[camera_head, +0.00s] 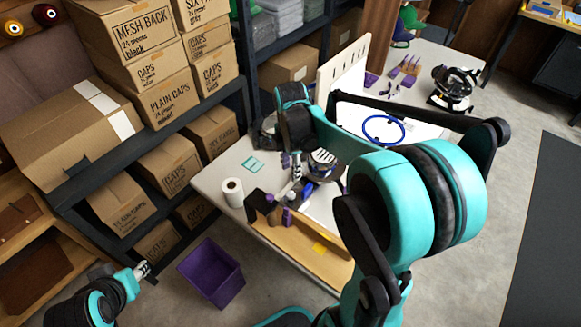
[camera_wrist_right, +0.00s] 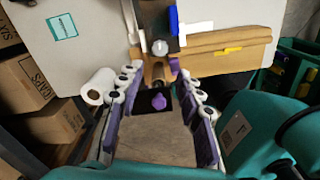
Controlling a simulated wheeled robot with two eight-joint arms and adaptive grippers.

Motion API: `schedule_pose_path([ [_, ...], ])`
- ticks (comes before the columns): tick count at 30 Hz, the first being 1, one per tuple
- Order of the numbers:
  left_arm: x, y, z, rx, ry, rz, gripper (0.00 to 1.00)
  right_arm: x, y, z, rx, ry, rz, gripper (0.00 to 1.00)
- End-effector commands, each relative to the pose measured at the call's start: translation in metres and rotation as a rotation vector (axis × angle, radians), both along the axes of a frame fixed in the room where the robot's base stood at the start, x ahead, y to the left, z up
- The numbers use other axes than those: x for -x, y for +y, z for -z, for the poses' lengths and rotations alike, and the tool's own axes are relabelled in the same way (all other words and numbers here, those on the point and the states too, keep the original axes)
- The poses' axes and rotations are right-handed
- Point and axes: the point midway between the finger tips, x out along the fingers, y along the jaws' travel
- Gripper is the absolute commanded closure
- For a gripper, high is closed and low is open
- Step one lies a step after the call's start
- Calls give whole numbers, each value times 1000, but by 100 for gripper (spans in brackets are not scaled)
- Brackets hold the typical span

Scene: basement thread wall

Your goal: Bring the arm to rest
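My right gripper (camera_head: 293,182) hangs down over the near part of the white table (camera_head: 222,180), under my teal right arm, which fills the middle of the head view. In the right wrist view, the right gripper (camera_wrist_right: 158,84) has its two fingers with purple pads spread wide apart, with nothing held between them. A dark block with a purple knob (camera_wrist_right: 158,102) shows below, between the fingers. My left gripper (camera_head: 143,270) is low at the left of the head view, away from the table; it is too small to tell its opening.
A wooden board (camera_head: 300,250) runs along the table's near edge. A purple bin (camera_head: 212,273) stands on the floor. Box-filled shelves (camera_head: 190,125) rise at left.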

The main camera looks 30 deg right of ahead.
Motion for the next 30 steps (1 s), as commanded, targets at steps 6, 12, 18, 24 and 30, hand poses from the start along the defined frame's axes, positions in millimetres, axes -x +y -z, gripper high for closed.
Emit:
schedule_pose_path([
  [6, 0, 0, 0, 0, 0, 0, 62, 0, 0, 0, 0, 0, 0, 64],
  [12, 0, 0, 0, 0, 0, 0, 62, 0, 0, 0, 0, 0, 0, 64],
  [18, 0, 0, 0, 0, 0, 0, 62, 6, 7, -7, 5, -27, 69, 64],
  [24, 0, 0, 0, 0, 0, 0, 62, 36, 38, -32, -12, -181, 444, 64],
  [30, 0, 0, 0, 0, 0, 0, 62, 74, 71, -46, -147, -363, 930, 64],
])
